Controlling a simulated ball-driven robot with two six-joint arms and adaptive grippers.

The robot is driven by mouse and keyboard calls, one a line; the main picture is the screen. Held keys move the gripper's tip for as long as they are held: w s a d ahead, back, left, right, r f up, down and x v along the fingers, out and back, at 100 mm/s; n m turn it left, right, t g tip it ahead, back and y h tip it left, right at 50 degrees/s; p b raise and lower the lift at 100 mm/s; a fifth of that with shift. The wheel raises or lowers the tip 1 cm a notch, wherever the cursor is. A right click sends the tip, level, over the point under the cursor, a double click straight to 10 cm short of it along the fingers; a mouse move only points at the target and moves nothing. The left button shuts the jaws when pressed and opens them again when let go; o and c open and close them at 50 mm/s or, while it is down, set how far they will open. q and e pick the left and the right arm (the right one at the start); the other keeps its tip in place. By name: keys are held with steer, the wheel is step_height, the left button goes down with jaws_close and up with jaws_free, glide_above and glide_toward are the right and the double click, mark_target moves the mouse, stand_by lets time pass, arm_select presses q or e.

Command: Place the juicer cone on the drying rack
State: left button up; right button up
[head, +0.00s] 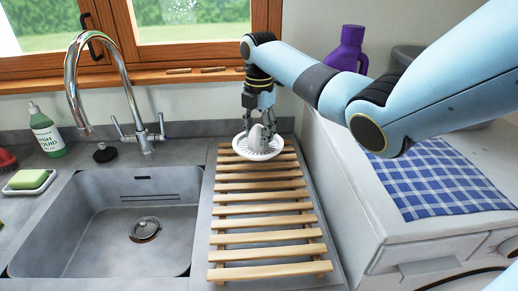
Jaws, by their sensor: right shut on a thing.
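The white juicer cone (257,146), a ridged dome on a round slotted dish, is at the far end of the wooden slatted drying rack (265,233). My right gripper (258,121) points down over the dome and is shut on the juicer cone. The dish looks to be at or just above the far slats; I cannot tell whether it touches them. The fingertips partly hide the top of the cone. My left gripper is not in view.
The sink (120,220) with its tap (100,90) is left of the rack. A dish liquid bottle (47,132) and a sponge (29,179) stand further left. A purple jug (346,50) and checked cloth (432,180) are at right. The rack's nearer slats are clear.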

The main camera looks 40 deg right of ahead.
mark_target(258, 148)
step_height(258, 148, down, 5)
stand_by(0.3)
steer(key=o, duration=1.2)
step_height(258, 148, up, 12)
steer(key=shift+s+r+b, duration=0.1)
steer(key=shift+b, duration=0.5)
